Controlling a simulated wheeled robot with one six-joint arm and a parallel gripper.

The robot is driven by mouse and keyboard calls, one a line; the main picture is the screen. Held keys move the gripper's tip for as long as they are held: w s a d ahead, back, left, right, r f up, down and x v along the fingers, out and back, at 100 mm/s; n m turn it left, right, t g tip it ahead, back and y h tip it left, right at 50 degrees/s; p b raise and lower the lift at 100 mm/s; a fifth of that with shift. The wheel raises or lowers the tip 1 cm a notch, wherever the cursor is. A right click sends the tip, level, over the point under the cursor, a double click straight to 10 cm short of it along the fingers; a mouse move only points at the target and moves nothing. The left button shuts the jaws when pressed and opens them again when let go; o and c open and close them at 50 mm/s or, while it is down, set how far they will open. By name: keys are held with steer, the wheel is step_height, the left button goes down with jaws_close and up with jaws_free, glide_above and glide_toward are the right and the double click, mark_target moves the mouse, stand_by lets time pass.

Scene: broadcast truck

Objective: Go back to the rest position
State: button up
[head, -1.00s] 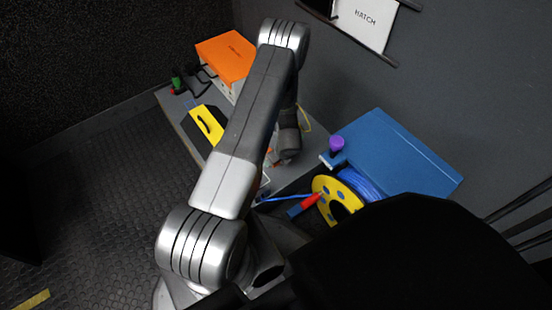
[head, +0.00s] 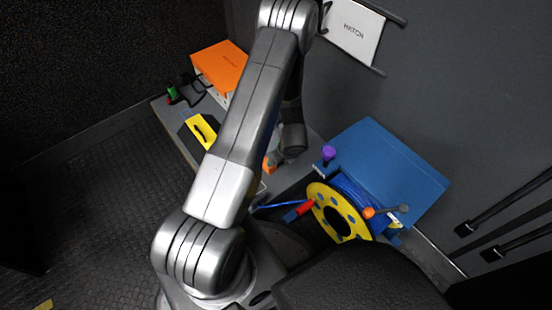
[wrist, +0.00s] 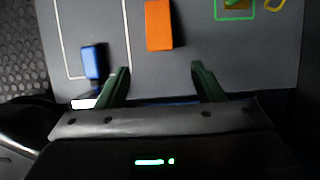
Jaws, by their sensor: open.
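My gripper (wrist: 160,85) shows in the wrist view with its two dark green fingers spread apart and nothing between them. It is over the near edge of a grey worktop (wrist: 195,60). An orange block (wrist: 159,25) lies on the worktop beyond the fingers, and a blue block (wrist: 94,62) lies to the left, close to the left finger. In the head view my arm is raised and bent, and its links hide part of the worktop; the fingers cannot be made out there.
In the head view an orange box (head: 219,66) and a yellow-and-black item (head: 203,130) stand on the worktop. A yellow cable reel (head: 318,196) with blue cable sits beside a blue case (head: 390,165). A purple-topped item (head: 328,154) is near it. Open floor (head: 95,205) lies left.

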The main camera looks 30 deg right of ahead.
stand_by(0.4)
steer(key=b+x, duration=0.2)
steer(key=x, duration=0.4)
steer(key=b+x, duration=0.2)
steer(key=x, duration=0.4)
steer(key=shift+s+f, duration=0.1)
steer(key=shift+f, duration=0.3)
step_height(320, 180, up, 4)
steer(key=shift+f+p, duration=0.2)
steer(key=shift+p, duration=0.55)
steer(key=shift+r, duration=0.5)
